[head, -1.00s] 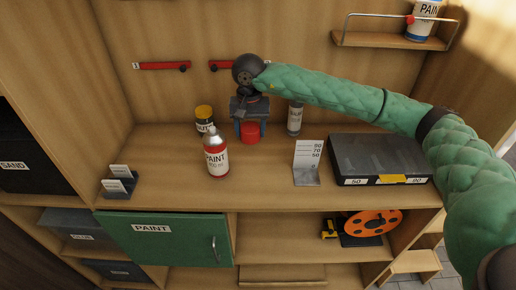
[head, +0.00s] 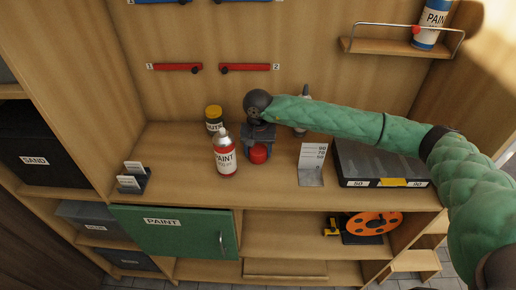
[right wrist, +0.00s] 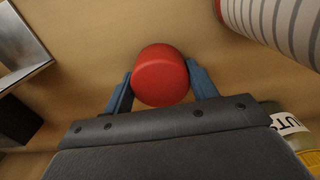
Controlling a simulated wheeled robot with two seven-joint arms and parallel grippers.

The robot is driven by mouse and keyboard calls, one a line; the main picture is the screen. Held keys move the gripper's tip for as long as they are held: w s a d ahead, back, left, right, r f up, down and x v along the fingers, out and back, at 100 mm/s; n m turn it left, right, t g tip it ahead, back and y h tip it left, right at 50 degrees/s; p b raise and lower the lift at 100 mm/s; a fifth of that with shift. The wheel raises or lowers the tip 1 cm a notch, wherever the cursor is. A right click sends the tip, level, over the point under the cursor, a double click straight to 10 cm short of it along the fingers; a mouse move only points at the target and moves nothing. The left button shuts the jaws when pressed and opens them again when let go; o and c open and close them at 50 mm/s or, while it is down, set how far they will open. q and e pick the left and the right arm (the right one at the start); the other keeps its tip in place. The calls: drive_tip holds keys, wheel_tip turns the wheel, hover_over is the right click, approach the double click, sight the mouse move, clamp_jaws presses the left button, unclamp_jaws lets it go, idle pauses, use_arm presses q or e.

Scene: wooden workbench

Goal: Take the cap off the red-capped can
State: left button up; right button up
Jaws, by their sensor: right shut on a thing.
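The paint can (head: 225,155) stands upright on the bench with its bare silver top showing and no cap on it. My right gripper (head: 259,145) is just to its right, pointing down and shut on the red cap (head: 258,155). In the right wrist view the red cap (right wrist: 160,76) sits between the two blue fingers (right wrist: 160,88). The cap is low over the bench; I cannot tell whether it touches the wood. A striped pale surface (right wrist: 275,25), probably the can's back, is at the upper right there. My left gripper is not in view.
A yellow-lidded nuts tin (head: 214,120) stands behind the can. A grey bottle (head: 302,125) is partly behind my arm. A number sign (head: 312,160) and a dark case (head: 380,165) are to the right; a small card holder (head: 133,178) is at left. Bare bench lies in front.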

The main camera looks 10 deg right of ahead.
drive_tip(key=shift+s, duration=0.1)
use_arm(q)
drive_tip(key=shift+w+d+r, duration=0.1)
use_arm(e)
drive_tip(key=shift+f, duration=0.1)
drive_tip(key=o, duration=1.1)
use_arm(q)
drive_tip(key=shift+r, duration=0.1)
